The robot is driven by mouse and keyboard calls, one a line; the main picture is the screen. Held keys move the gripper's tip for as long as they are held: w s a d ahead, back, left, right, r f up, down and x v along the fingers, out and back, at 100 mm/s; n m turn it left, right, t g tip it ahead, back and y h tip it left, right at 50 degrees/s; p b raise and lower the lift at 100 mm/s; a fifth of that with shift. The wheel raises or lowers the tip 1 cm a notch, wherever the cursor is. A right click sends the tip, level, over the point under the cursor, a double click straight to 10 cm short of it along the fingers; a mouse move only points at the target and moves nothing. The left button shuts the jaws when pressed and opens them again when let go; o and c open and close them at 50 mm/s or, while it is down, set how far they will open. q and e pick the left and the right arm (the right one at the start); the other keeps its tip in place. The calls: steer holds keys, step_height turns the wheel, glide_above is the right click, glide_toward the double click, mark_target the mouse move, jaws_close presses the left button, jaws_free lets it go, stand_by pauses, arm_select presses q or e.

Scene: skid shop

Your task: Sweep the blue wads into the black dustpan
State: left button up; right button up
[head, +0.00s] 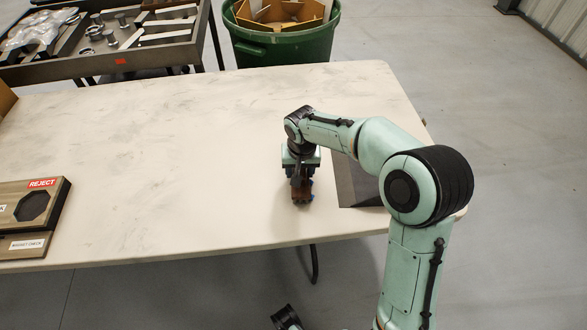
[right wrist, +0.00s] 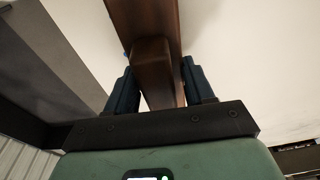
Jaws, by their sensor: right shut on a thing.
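My right gripper (head: 301,186) is shut on the brown wooden handle of a brush (head: 300,190), low over the white table. The right wrist view shows the brown brush (right wrist: 152,60) between my two dark blue fingers (right wrist: 160,90). The dark dustpan (head: 352,182) lies on the table just right of the gripper, partly hidden by my arm. It also fills the left of the right wrist view (right wrist: 60,60). Small blue patches show beside the brush; I cannot tell wads from fingers there. No separate wad is clear. My left gripper is not recognisable in view.
The white table (head: 150,160) is clear left of the brush. A tan board marked REJECT (head: 30,215) lies at its left edge. Behind stand a green bin (head: 285,45) with cardboard and a dark cart (head: 110,60) of metal parts.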

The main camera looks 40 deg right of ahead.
steer(key=shift+s+d, duration=0.7)
steer(key=shift+d, duration=0.25)
steer(key=shift+s+d, duration=0.65)
steer(key=shift+d, duration=0.25)
steer(key=shift+s+d, duration=0.7)
steer(key=shift+d, duration=0.25)
arm_select(q)
steer(key=shift+r+p, duration=0.6)
steer(key=shift+r, duration=0.05)
arm_select(e)
steer(key=shift+s+d+r, duration=0.1)
steer(key=shift+s+d, duration=0.8)
steer(key=shift+d, duration=0.3)
steer(key=shift+s+d+r, duration=0.15)
steer(key=shift+s+d, duration=0.8)
steer(key=shift+d, duration=0.25)
steer(key=shift+s+d+r, duration=0.1)
steer(key=shift+s+d, duration=0.8)
steer(key=shift+d, duration=0.3)
steer(key=shift+r, duration=0.15)
arm_select(q)
step_height(320, 180, up, 6)
steer(key=s+g+p, duration=0.1)
steer(key=p, duration=0.6)
steer(key=shift+s, duration=0.3)
arm_select(e)
step_height(320, 180, up, 9)
